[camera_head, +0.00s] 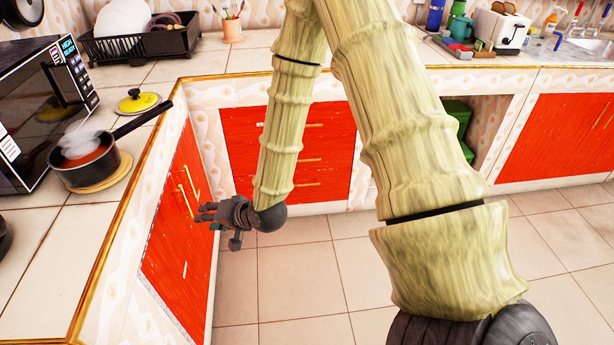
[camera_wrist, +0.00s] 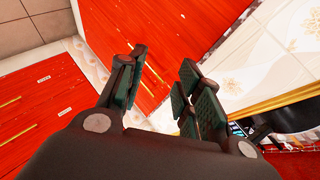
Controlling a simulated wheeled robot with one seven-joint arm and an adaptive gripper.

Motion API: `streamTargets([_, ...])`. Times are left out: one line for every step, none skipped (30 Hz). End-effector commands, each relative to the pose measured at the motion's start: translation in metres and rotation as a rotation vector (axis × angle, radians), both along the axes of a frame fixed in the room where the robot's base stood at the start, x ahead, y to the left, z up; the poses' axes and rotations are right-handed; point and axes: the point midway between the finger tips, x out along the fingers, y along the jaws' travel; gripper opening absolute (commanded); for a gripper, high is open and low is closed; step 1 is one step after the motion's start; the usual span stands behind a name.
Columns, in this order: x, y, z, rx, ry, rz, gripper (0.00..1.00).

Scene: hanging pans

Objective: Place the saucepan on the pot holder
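The black saucepan (camera_head: 86,160) stands upright on the left counter, with red contents and steam above it. Its long black handle (camera_head: 142,119) points up and right, past the counter's edge side. A round wooden pot holder (camera_head: 112,182) shows beneath the saucepan. My gripper (camera_head: 200,214) is empty, in front of the red cabinet doors, to the right of the saucepan and lower than the counter top. In the wrist view, my gripper's fingers (camera_wrist: 163,76) are apart with nothing between them.
A yellow lid (camera_head: 137,100) lies behind the saucepan. A black microwave (camera_head: 45,105) stands to its left. A dish rack (camera_head: 140,42) is on the back counter. The wooden-edged counter (camera_head: 85,270) lies between my gripper and the saucepan. The tiled floor (camera_head: 295,270) is clear.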

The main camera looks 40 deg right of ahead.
Motion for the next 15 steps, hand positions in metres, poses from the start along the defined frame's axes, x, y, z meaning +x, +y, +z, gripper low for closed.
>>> streamTargets([-0.017, 0.002, -0.026, -0.052, 0.05, 0.023, 0.35])
streamTargets([-0.027, 0.002, -0.039, -0.084, 0.076, 0.038, 0.35])
streamTargets([-0.041, 0.002, -0.057, -0.125, 0.111, 0.057, 0.35])
streamTargets([-0.052, 0.003, -0.07, -0.157, 0.139, 0.074, 0.35])
streamTargets([-0.064, 0.003, -0.082, -0.187, 0.167, 0.091, 0.35])
streamTargets([-0.079, 0.002, -0.098, -0.225, 0.202, 0.116, 0.35])
streamTargets([-0.09, 0.002, -0.11, -0.255, 0.228, 0.135, 0.35])
streamTargets([-0.103, 0.001, -0.121, -0.285, 0.256, 0.155, 0.35])
streamTargets([-0.119, 0.001, -0.136, -0.322, 0.292, 0.183, 0.35])
streamTargets([-0.132, 0.0, -0.146, -0.35, 0.319, 0.204, 0.35])
streamTargets([-0.146, -0.001, -0.156, -0.377, 0.346, 0.228, 0.35])
streamTargets([-0.163, -0.002, -0.168, -0.411, 0.381, 0.259, 0.35])
streamTargets([-0.176, -0.003, -0.177, -0.437, 0.408, 0.284, 0.35])
streamTargets([-0.19, -0.004, -0.186, -0.462, 0.436, 0.308, 0.35])
streamTargets([-0.208, -0.005, -0.196, -0.493, 0.471, 0.343, 0.35])
